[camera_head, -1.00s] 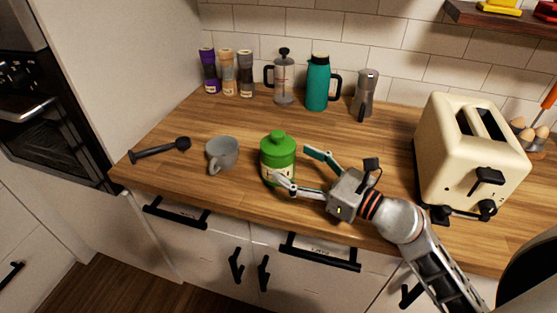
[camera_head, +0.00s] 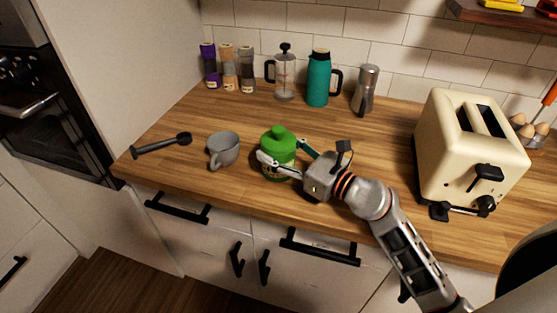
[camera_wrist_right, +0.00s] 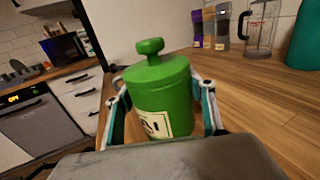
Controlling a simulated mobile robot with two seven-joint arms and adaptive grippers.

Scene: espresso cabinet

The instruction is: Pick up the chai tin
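The chai tin (camera_head: 279,138) is a green canister with a knobbed lid and a pale label, standing upright on the wooden counter. My right gripper (camera_head: 283,151) reaches it from the right, with one finger on the near side and one on the far side. In the right wrist view the tin (camera_wrist_right: 162,98) stands between the two fingers, which look spread, with a narrow gap at the right finger. Contact at the left finger is hard to tell. The gripper body hides the tin's lower part. My left gripper is not in view.
A grey mug (camera_head: 224,149) stands close left of the tin, with a black scoop (camera_head: 160,145) beyond it. A cream toaster (camera_head: 470,150) stands at right. A French press (camera_head: 285,76), teal jug (camera_head: 318,80), metal grinder (camera_head: 365,90) and several jars line the back.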

